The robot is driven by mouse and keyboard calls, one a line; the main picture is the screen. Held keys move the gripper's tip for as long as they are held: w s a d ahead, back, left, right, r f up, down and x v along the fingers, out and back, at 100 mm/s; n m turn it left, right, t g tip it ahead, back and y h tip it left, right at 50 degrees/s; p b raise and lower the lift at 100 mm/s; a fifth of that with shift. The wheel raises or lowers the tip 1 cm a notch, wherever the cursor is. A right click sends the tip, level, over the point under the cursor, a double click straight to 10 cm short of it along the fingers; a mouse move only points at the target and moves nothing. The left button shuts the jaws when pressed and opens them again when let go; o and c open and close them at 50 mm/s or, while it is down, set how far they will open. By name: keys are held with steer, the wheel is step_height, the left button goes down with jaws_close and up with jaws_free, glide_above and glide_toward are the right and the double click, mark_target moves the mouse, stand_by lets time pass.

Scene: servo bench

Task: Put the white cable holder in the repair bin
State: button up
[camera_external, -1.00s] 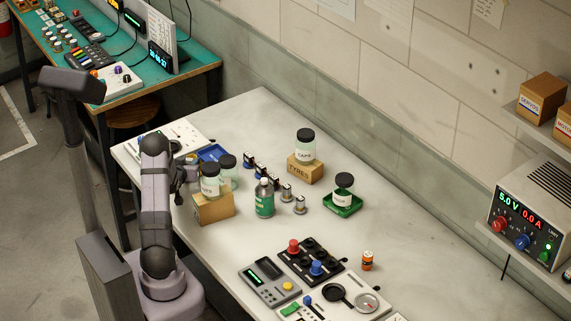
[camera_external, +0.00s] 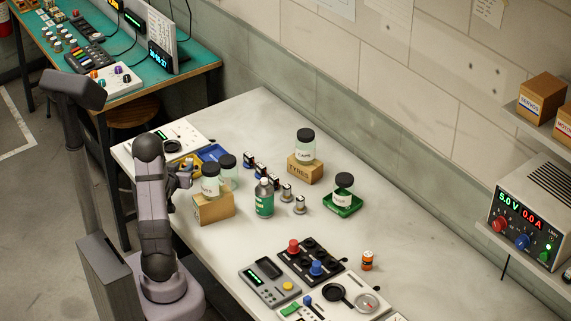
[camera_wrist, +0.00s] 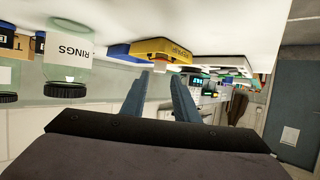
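The wrist view is upside down. A yellow bin with a label (camera_wrist: 150,49) that seems to read REPAIR lies ahead of my gripper (camera_wrist: 158,84). The yellow bin (camera_external: 177,167) shows partly behind my gripper (camera_external: 190,178) in the external view. My gripper's two fingers stand apart. A small pale piece with a reddish edge (camera_wrist: 160,66) shows between the fingertips, at the bin's edge; I cannot tell whether it is the white cable holder or whether it touches the fingers. I cannot clearly identify the cable holder in the external view.
A blue bin (camera_external: 213,153) is beside the yellow one. A green bottle (camera_external: 264,198) stands to the right.

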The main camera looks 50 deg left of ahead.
steer(key=shift+v, duration=1.6)
steer(key=shift+r, duration=0.15)
